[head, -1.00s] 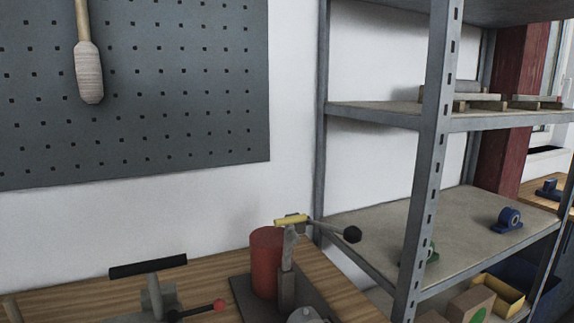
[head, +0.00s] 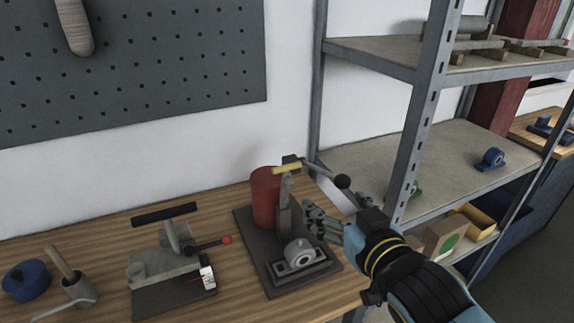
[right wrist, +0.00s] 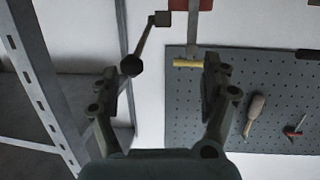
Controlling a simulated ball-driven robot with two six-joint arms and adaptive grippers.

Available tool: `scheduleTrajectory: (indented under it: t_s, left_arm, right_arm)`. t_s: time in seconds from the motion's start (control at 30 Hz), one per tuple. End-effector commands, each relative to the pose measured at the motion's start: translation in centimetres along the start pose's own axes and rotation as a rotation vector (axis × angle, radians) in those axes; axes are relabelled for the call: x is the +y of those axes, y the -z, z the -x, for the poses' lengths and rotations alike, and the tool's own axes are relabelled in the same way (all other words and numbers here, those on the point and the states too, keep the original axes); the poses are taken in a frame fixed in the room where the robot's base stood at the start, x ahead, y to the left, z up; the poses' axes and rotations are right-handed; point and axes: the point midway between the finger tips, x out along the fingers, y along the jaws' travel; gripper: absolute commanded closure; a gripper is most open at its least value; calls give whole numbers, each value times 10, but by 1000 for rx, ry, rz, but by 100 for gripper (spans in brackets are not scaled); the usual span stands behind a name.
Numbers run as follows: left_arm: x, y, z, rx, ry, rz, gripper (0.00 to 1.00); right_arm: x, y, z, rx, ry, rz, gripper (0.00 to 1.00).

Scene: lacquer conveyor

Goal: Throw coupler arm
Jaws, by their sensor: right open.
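A press-like device with a red cylinder (head: 266,198) stands on a dark base plate on the bench. A lever arm with a black ball knob (head: 342,181) sticks out to the right from its top, beside a yellow bar (head: 286,168). I take this lever as the coupler arm. My right gripper (head: 314,218) is open and empty, below and left of the knob and right of the device's post. In the right wrist view the knob (right wrist: 131,65) appears between the open fingers (right wrist: 160,80), nearer the left one; contact does not show. My left gripper is out of view.
A grey bearing block (head: 299,256) sits on the base plate, just left of my gripper. A vise-like tool with a red-knobbed lever (head: 226,240) stands further left. The metal shelf upright (head: 412,150) rises close to the right of the knob.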

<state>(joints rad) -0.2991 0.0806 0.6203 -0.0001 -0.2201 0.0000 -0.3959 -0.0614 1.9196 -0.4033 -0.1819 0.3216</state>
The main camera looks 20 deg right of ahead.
Motion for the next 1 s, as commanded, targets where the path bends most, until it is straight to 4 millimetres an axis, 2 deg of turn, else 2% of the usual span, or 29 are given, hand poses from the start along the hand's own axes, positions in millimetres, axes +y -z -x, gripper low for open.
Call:
scheduleTrajectory:
  t_s: [0.1,0.23,0.37,0.8,1.0]
  left_arm:
    - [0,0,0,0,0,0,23]
    - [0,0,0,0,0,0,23]
    - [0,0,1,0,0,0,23]
    - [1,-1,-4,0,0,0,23]
    - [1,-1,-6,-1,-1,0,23]
  right_arm:
    - [-24,11,-7,132,63,-13,19]
    - [-37,18,-9,204,105,-20,19]
    - [-42,23,-19,224,116,-20,19]
    - [-50,39,-97,222,114,-20,19]
    - [-52,43,-112,220,114,-20,19]
